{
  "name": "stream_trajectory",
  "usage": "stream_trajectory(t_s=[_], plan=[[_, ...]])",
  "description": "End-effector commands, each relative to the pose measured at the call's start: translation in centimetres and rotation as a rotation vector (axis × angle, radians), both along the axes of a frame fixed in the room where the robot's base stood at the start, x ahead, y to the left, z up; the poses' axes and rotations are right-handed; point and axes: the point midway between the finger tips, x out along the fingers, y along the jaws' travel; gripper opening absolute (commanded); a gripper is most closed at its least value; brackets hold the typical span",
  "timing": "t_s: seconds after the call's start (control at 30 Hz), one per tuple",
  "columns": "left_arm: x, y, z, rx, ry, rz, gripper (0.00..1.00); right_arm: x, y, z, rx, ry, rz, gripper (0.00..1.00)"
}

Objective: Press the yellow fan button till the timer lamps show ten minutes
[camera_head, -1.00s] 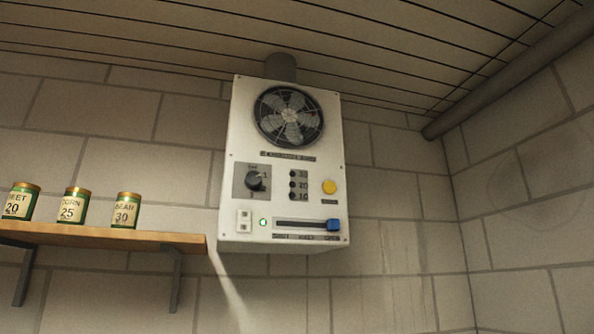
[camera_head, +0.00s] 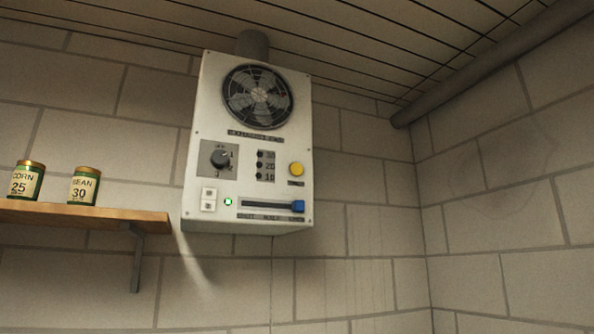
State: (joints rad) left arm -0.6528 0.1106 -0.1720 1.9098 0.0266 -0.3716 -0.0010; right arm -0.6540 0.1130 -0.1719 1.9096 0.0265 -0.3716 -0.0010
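The yellow fan button (camera_head: 296,169) is a round knob on the right side of a white wall-mounted fan unit (camera_head: 202,142). Left of it is a column of timer lamps (camera_head: 260,165) marked 30, 20 and 10 from top to bottom. All of these lamps look dark. Neither of my grippers shows in the head view.
The unit also carries a round fan grille (camera_head: 258,96), a black dial (camera_head: 220,158), a lit green lamp (camera_head: 228,202) and a slider with a blue handle (camera_head: 298,207) at its right end. A wooden shelf (camera_head: 110,217) with labelled cans (camera_head: 84,186) stands out at the left.

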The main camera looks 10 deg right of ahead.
Motion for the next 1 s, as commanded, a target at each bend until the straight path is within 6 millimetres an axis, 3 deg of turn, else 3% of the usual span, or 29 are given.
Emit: stream_trajectory(t_s=[0.03,0.17,1.0], plan=[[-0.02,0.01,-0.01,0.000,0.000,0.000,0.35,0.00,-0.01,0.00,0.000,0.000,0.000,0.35],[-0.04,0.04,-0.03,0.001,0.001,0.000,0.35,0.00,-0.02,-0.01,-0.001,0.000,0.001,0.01],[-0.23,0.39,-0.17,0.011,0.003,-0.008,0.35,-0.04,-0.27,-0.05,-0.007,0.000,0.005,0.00]])
